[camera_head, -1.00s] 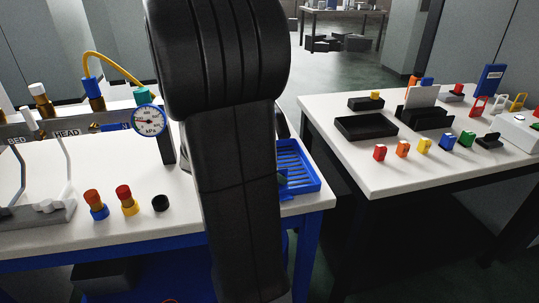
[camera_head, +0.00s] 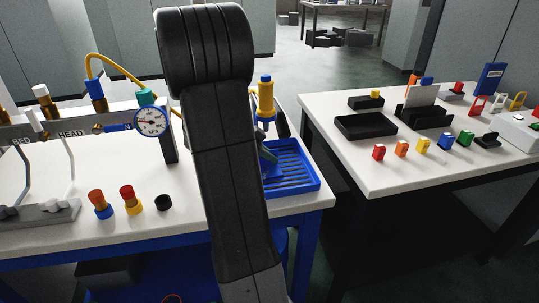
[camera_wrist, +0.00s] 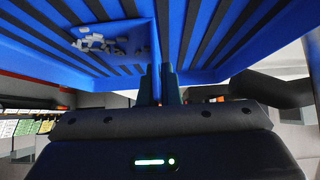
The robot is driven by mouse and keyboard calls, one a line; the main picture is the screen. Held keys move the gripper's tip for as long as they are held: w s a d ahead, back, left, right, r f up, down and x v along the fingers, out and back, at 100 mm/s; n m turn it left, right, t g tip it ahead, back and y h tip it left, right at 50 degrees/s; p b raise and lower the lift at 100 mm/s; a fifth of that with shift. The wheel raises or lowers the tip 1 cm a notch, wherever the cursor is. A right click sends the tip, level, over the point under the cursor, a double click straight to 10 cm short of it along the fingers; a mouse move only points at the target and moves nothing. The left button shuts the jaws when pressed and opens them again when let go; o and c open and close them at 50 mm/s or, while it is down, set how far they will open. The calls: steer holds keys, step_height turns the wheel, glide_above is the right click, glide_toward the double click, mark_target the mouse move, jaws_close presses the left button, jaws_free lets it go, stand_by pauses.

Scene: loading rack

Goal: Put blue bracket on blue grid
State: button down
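The blue grid (camera_head: 300,182) is a slatted blue tray at the right end of the left table; its slats (camera_wrist: 215,35) fill the top of the wrist view. The blue bracket (camera_head: 271,172) is at the grid's left part, partly hidden by my arm. In the wrist view the bracket (camera_wrist: 135,28) shows an upright plate and a face with small whitish shapes. My gripper (camera_wrist: 161,84) has its two dark fingers close together on the edge of that plate. I cannot tell whether the bracket rests on the slats or is held just above them.
A yellow fitting with a blue cap (camera_head: 265,100) stands behind the grid. A pressure gauge (camera_head: 151,121), two red-topped fittings (camera_head: 129,199) and a black cap (camera_head: 163,202) are left of my arm. The right table (camera_head: 400,178), across a gap, holds trays and coloured parts.

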steer(key=shift+f+b, duration=0.25)
steer(key=shift+b, duration=0.1)
steer(key=c, duration=1.6)
jaws_free()
steer(key=shift+c, duration=0.2)
steer(key=shift+r, duration=0.1)
steer(key=shift+r+p, duration=0.3)
steer(key=shift+p, duration=0.25)
steer(key=v, duration=1.2)
steer(key=shift+f, duration=0.15)
